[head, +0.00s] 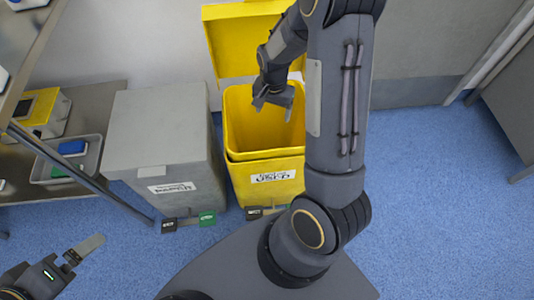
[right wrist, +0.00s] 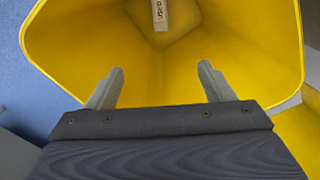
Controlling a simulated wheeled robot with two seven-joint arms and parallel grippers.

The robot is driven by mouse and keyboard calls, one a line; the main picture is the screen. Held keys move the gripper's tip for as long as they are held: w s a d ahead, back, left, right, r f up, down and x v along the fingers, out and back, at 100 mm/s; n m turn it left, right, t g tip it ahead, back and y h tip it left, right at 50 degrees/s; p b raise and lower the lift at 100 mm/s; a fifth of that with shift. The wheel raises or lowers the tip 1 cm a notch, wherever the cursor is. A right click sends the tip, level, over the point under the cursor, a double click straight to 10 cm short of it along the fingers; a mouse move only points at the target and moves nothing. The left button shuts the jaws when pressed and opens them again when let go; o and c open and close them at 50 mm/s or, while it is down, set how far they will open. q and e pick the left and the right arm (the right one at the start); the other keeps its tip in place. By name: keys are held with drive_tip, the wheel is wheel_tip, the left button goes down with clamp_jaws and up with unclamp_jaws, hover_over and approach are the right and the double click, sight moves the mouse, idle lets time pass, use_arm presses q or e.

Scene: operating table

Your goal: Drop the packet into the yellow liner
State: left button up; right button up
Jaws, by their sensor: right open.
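The yellow liner (head: 238,125) stands open inside the yellow bin (head: 240,178), whose front label seems to read "USED". My right gripper (head: 273,103) points down at the liner's mouth. In the right wrist view its two fingers (right wrist: 160,85) are apart with nothing between them. Beyond them, a small pale packet (right wrist: 160,14) with dark print shows deep inside the yellow liner (right wrist: 255,55), apart from the fingers. The packet does not show in the head view. My left gripper (head: 85,250) is at the lower left, away from the bins; its jaw gap is unclear.
The bin's yellow lid (head: 228,45) is raised behind the opening. A grey lidded bin (head: 160,130) stands close on the left. Blue floor (head: 430,200) is clear at right.

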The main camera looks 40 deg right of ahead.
wheel_tip(320, 180, up, 8)
drive_tip(key=p, duration=0.2)
idle(0.6)
